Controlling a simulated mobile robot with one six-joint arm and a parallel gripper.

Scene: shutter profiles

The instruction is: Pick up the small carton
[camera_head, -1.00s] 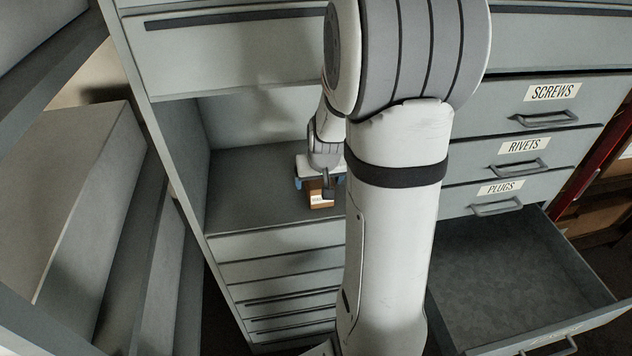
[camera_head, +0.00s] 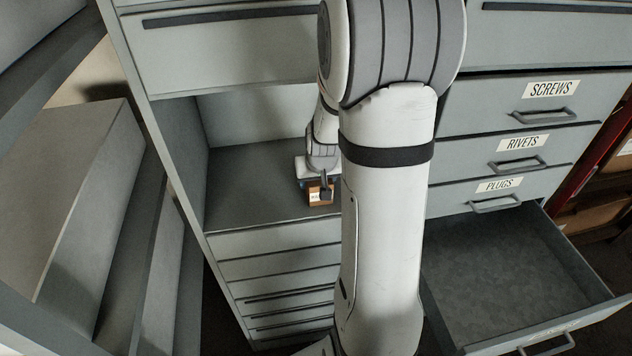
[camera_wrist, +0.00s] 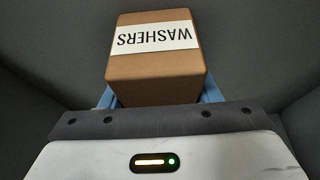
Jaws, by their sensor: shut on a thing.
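The small carton is a brown box with a white label reading WASHERS. It shows in the wrist view (camera_wrist: 155,66), upside down, between the blue fingers of my gripper (camera_wrist: 158,95). In the head view the carton (camera_head: 316,195) is in the open bay of the grey cabinet, and my gripper (camera_head: 319,185) is shut on it. My wrist hides part of the carton's top there. I cannot tell whether the carton touches the shelf (camera_head: 255,192) or hangs just above it.
At the right, the drawers marked SCREWS (camera_head: 549,97), RIVETS (camera_head: 521,153) and PLUGS (camera_head: 494,193) are shut. Below them an open, empty drawer (camera_head: 520,275) sticks out. The bay's left wall (camera_head: 183,150) stands close to the shelf. My arm hides the bay's right side.

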